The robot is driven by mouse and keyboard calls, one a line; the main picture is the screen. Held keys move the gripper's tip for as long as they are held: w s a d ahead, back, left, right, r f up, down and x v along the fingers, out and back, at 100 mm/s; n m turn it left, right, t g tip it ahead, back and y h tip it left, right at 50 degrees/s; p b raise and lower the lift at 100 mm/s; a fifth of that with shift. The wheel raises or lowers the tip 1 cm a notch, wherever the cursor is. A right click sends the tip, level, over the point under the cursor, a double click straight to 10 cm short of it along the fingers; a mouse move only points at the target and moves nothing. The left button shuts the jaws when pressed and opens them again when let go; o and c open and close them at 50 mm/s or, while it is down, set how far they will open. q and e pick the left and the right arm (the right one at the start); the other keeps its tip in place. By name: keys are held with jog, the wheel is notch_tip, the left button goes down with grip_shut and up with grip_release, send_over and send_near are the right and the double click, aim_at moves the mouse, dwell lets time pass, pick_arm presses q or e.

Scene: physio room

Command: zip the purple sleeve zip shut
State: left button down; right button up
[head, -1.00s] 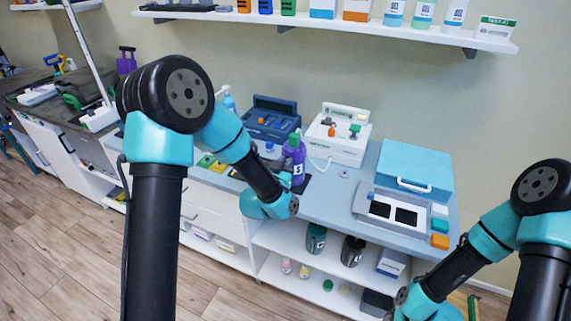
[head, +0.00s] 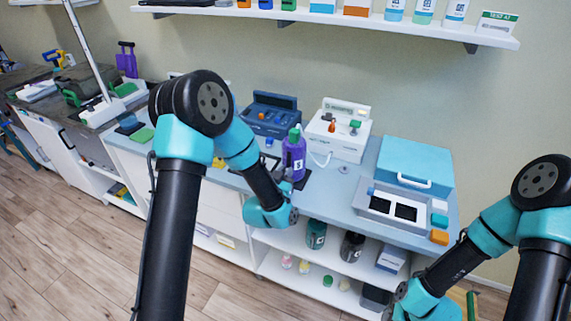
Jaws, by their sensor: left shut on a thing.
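A purple bottle-shaped sleeve (head: 294,158) with a green top and a white label stands upright on a dark mat on the blue-grey counter. My left gripper (head: 285,187) is at the lower front of the sleeve, partly hidden behind my own wrist. It is shut on what appears to be the zip there; the zip's pull and track are too small and covered to make out. My right arm enters at the lower right with its wrist below the counter's front edge; its gripper does not show.
A white device (head: 339,134) and a dark blue case (head: 272,113) stand behind the sleeve. At right are a light blue box (head: 416,163) and a grey tray (head: 365,207) with dark wells. Bottles stand on the lower shelf (head: 345,263). Some bare counter (head: 345,187) lies right of the sleeve.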

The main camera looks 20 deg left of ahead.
pick_arm(q)
jog(key=shift+s+f, duration=0.1)
jog(key=shift+f, duration=1.45)
jog(key=c, duration=1.1)
grip_release()
